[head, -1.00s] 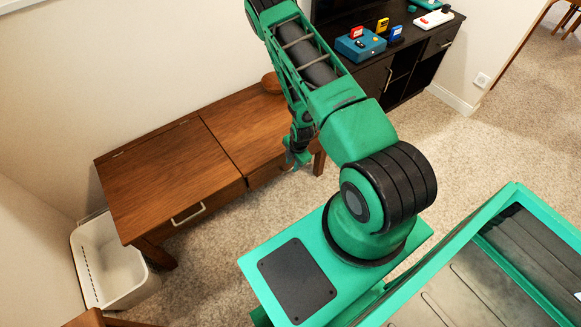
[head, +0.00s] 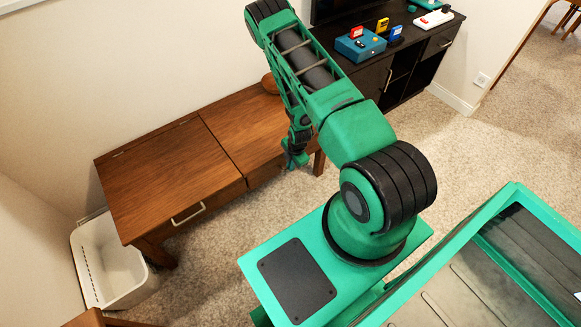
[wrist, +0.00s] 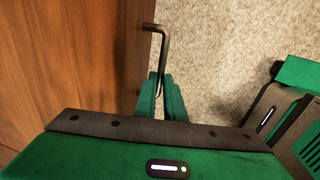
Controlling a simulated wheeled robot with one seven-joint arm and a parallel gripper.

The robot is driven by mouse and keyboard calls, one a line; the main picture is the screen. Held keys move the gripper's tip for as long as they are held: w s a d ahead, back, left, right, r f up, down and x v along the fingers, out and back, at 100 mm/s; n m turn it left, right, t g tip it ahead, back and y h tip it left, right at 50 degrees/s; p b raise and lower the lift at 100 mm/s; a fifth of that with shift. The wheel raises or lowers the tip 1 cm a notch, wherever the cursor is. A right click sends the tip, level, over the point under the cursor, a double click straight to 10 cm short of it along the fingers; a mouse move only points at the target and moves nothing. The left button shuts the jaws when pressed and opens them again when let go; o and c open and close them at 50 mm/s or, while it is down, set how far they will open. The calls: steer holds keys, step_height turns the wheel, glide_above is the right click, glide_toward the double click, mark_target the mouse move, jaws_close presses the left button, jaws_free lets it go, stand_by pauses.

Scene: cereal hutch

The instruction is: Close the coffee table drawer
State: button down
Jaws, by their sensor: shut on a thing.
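The brown wooden coffee table (head: 165,170) stands along the wall in the head view. Its left front has a pale metal handle (head: 188,214). The right drawer front (head: 264,176) shows partly beside my arm; how far it stands out is hard to tell. My gripper (head: 295,155) is at the table's right front. In the wrist view my gripper (wrist: 162,82) is shut on a metal bar handle (wrist: 163,45), with a green finger on each side. The handle stands out from the dark wooden front (wrist: 129,60). The handle's near end is hidden by the fingers.
A white bin (head: 108,265) stands at the table's left end. A dark cabinet (head: 405,75) with a teal box (head: 360,45) and small coloured items is at the back right. Carpet (head: 450,150) is clear in front of the cabinet.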

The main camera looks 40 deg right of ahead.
steer(key=shift+w, duration=0.7)
steer(key=c, duration=1.8)
jaws_free()
steer(key=shift+w, duration=0.1)
steer(key=shift+c, duration=0.2)
steer(key=shift+r, duration=0.15)
steer(key=r, duration=0.3)
steer(key=s+r, duration=0.1)
steer(key=r, duration=0.2)
steer(key=shift+s, duration=0.1)
steer(key=shift+s+r, duration=0.35)
steer(key=shift+r, duration=0.4)
